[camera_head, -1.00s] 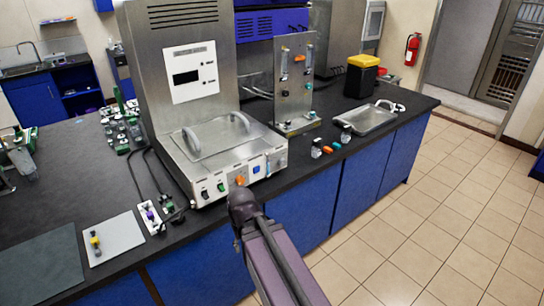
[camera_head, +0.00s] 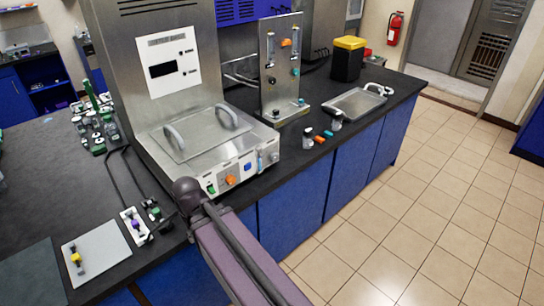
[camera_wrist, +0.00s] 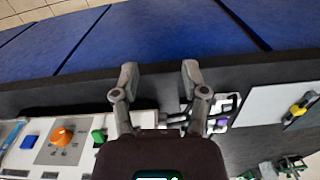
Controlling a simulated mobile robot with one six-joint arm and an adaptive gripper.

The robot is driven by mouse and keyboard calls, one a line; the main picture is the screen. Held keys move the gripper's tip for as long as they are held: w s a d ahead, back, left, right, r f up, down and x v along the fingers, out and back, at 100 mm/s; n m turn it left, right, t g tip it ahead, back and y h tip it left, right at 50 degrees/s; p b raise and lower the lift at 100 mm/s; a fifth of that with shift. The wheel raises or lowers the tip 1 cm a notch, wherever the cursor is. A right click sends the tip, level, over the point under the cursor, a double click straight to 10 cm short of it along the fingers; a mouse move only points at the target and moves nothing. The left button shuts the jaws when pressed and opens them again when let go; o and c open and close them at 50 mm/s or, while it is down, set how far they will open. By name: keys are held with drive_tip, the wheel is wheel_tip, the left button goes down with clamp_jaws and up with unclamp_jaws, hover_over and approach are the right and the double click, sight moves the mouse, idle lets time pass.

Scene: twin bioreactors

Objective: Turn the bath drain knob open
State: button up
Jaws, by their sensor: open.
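The bath unit (camera_head: 190,137) has a grey lid with two handles. Its white front panel carries an orange knob (camera_head: 231,180), a green switch (camera_head: 211,189) and a blue square button (camera_head: 248,167). A light blue upright part (camera_head: 260,163) is at the panel's right end. I cannot tell which of these is the drain knob. The orange knob also shows in the wrist view (camera_wrist: 62,136), left of my gripper, beside the green switch (camera_wrist: 98,135). My gripper (camera_wrist: 160,72) is open, its fingers apart over the counter's front edge, not on any knob. The head view hides its fingers.
A white strip with a purple part (camera_head: 133,226) and a grey board (camera_head: 95,252) lie left of the bath. Dark cables run behind them. An upright metal panel (camera_head: 283,65), small bottles (camera_head: 308,139) and a metal tray (camera_head: 354,103) stand to the right. The tiled floor (camera_head: 420,200) is clear.

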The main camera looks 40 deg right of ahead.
drive_tip(key=shift+a, duration=0.1)
drive_tip(key=o, duration=0.5)
drive_tip(key=shift+c, duration=0.2)
drive_tip(key=w+d+t+y+b, duration=0.2)
drive_tip(key=w+d+t+b, duration=0.15)
drive_tip(key=d, duration=0.75)
drive_tip(key=w+d+t+y+b, duration=0.25)
drive_tip(key=w+d, duration=0.25)
drive_tip(key=d, duration=0.6)
drive_tip(key=s+d+r+t+h+b, duration=0.1)
drive_tip(key=s+d+t, duration=0.1)
drive_tip(key=d, duration=0.9)
drive_tip(key=s+d+r+t+h+b, duration=0.1)
drive_tip(key=d+t, duration=0.4)
drive_tip(key=d, duration=0.7)
drive_tip(key=shift+s+r+m, duration=0.3)
drive_tip(key=shift+s+r, duration=0.2)
drive_tip(key=shift+r, duration=0.15)
drive_tip(key=shift+w+f, duration=0.1)
